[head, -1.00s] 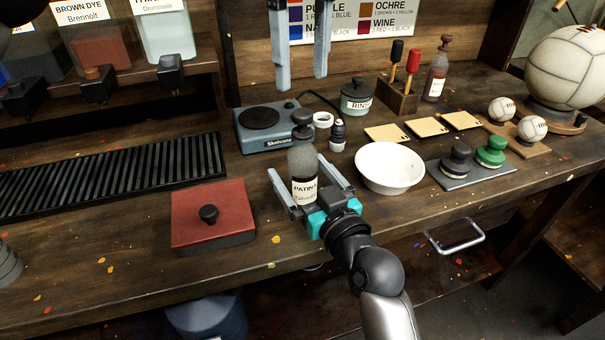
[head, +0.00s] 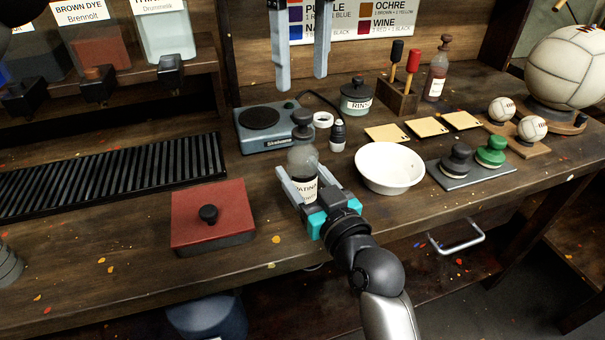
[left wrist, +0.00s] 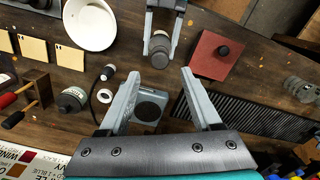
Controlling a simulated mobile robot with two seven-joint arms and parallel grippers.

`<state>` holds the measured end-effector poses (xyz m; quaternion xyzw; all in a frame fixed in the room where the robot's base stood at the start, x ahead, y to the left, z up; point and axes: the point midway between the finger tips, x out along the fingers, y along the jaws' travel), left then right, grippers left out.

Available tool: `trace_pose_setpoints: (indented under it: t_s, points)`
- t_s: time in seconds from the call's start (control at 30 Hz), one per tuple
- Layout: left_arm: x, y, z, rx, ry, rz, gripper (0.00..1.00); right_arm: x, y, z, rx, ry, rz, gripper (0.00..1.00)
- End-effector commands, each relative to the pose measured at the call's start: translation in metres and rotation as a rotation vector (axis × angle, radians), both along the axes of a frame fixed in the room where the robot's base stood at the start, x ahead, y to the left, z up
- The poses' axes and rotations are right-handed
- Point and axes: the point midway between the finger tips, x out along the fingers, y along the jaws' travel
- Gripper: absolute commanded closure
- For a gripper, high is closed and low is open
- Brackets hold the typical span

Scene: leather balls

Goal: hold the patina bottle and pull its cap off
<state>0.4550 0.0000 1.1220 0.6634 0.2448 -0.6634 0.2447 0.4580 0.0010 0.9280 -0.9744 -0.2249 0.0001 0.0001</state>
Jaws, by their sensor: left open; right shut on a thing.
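The patina bottle (head: 302,161) stands upright near the front of the bench, with a pale label and a dark cap (head: 302,122) on top. My right gripper (head: 303,178) is shut on its body from the front, and the fingers hide part of the label. My left gripper (head: 301,80) is open and empty, pointing down above the cap with a gap between. In the left wrist view, the cap (left wrist: 160,59) lies just beyond and between the open left fingertips (left wrist: 161,75), and the right gripper's fingers flank the bottle.
A hotplate (head: 281,138) stands behind the bottle. A red lidded box (head: 230,222) is to the left. A rinse jar (head: 356,98) stands farther back.

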Motion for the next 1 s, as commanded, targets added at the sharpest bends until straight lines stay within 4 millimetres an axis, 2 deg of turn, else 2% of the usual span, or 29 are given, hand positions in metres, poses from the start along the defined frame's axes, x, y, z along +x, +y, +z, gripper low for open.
trace_pose_setpoints:
  t_s: [0.33,0.4,0.67,0.77,1.0]
  points:
    - [0.0,0.0,0.0,0.0,0.0,0.0,0.35,0.0,0.0,0.0,0.0,0.001,0.0,1.0]
    - [0.0,0.0,0.0,0.0,0.0,0.0,0.3,0.0,0.0,0.0,0.0,0.001,0.0,1.0]
    - [-0.001,0.0,0.001,-0.001,-0.002,-0.041,0.3,0.0,0.0,0.0,0.0,0.001,0.0,1.0]
    - [-0.003,-0.001,0.005,-0.002,-0.011,-0.141,0.3,0.0,0.0,0.0,0.0,0.001,0.0,1.0]
    - [-0.01,-0.001,0.022,0.001,-0.055,-0.541,0.3,0.0,0.0,-0.001,0.0,0.001,0.0,1.0]
